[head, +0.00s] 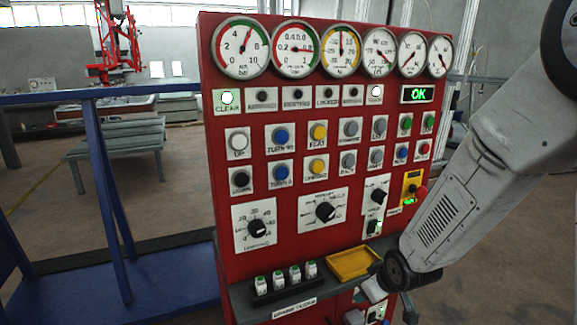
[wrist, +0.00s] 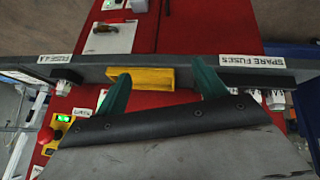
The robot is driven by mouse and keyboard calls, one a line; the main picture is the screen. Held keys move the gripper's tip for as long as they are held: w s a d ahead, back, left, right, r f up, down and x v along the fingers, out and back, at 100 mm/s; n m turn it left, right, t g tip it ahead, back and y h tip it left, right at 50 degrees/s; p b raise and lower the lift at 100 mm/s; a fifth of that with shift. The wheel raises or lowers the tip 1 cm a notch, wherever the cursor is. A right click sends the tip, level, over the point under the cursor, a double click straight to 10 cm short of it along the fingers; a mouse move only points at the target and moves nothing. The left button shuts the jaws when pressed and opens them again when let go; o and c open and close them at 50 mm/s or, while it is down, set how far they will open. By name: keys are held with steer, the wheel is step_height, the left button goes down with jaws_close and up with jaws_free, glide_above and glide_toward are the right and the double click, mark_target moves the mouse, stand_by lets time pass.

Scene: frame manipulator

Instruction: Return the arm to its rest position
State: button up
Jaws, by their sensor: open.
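My arm (head: 470,190) reaches down from the upper right in the head view, in front of the right side of the red control panel (head: 290,180). Its wrist end hangs just right of the yellow tray on the panel's shelf. In the wrist view my gripper (wrist: 162,86) has two green fingers spread wide apart, with nothing between them. The yellow tray (wrist: 140,79) shows beyond the fingers. In the head view the gripper itself is mostly hidden at the lower edge.
The grey shelf (head: 240,298) holds several white spare fuses (head: 279,279) in a black holder, left of the yellow tray (head: 340,263). Gauges, buttons and knobs cover the panel. A blue railing (head: 105,190) stands left.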

steer(key=s+d+r+m+g, duration=0.2)
steer(key=s+r+m, duration=0.1)
steer(key=s+r, duration=0.8)
steer(key=s+d+r+m+g+h, duration=0.1)
steer(key=s+d+r+m+g, duration=0.2)
steer(key=s+r, duration=0.7)
steer(key=s, duration=0.7)
steer(key=shift+s+r, duration=0.3)
steer(key=shift+r, duration=0.1)
